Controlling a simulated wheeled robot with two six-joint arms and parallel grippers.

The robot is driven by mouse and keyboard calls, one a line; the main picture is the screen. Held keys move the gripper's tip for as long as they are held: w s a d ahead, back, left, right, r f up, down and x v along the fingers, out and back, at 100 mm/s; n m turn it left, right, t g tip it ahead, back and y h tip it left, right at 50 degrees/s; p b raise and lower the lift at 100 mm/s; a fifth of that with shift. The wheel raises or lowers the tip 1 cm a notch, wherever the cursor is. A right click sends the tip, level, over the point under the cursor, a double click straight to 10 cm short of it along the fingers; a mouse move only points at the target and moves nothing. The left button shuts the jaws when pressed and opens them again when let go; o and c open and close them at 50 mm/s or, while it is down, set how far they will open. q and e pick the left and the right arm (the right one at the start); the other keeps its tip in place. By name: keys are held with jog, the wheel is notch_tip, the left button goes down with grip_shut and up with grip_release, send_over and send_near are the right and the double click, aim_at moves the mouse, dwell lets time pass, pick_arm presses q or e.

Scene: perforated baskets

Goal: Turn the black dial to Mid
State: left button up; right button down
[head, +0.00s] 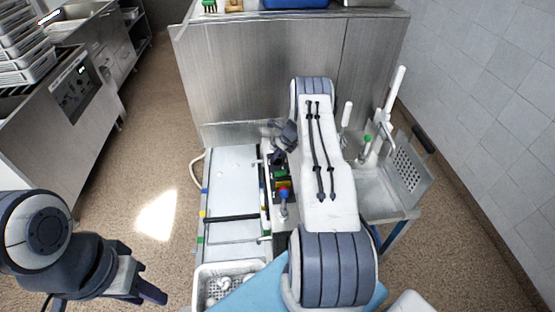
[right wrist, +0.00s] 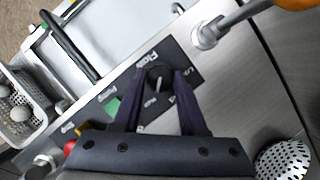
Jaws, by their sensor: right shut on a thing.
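The black dial (right wrist: 158,76) sits on a black label plate (right wrist: 181,64) in the right wrist view, with a light pointer mark on its face. My right gripper (right wrist: 160,74) is shut on the dial, one dark finger on each side. The printed words around the dial are blurred, so I cannot read which setting the pointer faces. In the head view my right gripper (head: 277,156) reaches down to the control strip, and the dial is hidden there. My left gripper (head: 148,284) hangs over the floor at the lower left, away from the dial; its jaw opening is unclear.
A red and blue control (head: 284,192) and a green button (right wrist: 112,106) sit along the same strip. A grey metal pipe (right wrist: 232,20) rises close to the dial. A white perforated basket (head: 205,281) stands at the front. A sink (head: 385,190) is at right.

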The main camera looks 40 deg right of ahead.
jog(key=n+b, duration=0.2)
jog(key=b, duration=0.1)
jog(key=n+g+y+b, duration=0.1)
jog(key=n+b, duration=0.2)
jog(key=b, duration=0.1)
jog(key=n+y+b, duration=0.1)
jog(key=n+b, duration=0.1)
jog(key=b, duration=0.2)
jog(key=shift+w+d+f+n+g, duration=0.2)
jog(key=shift+f+n+g, duration=0.1)
jog(key=shift+n, duration=0.1)
jog(key=shift+r+n+g+y+b, duration=0.3)
jog(key=shift+n+g+y+b, duration=0.1)
jog(key=shift+n+b, duration=0.65)
jog(key=shift+c, duration=2.2)
grip_release()
jog(key=shift+r, duration=0.15)
jog(key=v, duration=1)
jog(key=shift+b, duration=0.4)
jog(key=shift+s+d, duration=0.1)
jog(key=shift+d, duration=0.05)
